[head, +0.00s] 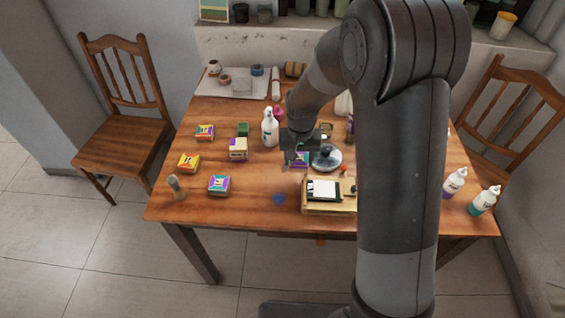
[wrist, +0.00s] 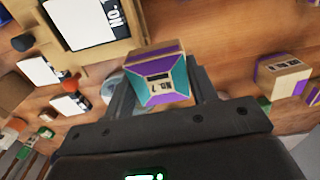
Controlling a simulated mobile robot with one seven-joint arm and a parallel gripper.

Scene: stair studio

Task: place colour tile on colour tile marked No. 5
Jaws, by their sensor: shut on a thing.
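My gripper (head: 298,152) is shut on a colour tile (wrist: 160,82), a small block with a teal, purple and cream top and a dark number label too small to read surely. The held tile also shows below my gripper in the head view (head: 297,160). Its height over the table is hard to tell. Other block-like tiles stand at the left: a teal and purple one (head: 219,186), a yellow and red one (head: 188,163), a yellow and purple one (head: 205,132) and a cream and purple one (head: 238,150). I cannot read which is No. 5.
A wooden tray (head: 318,209) with a black-and-white card is at the front. A grey round-lidded thing (head: 327,158) and a white bottle (head: 269,128) stand close to my gripper. Bottles (head: 484,201) stand at the right.

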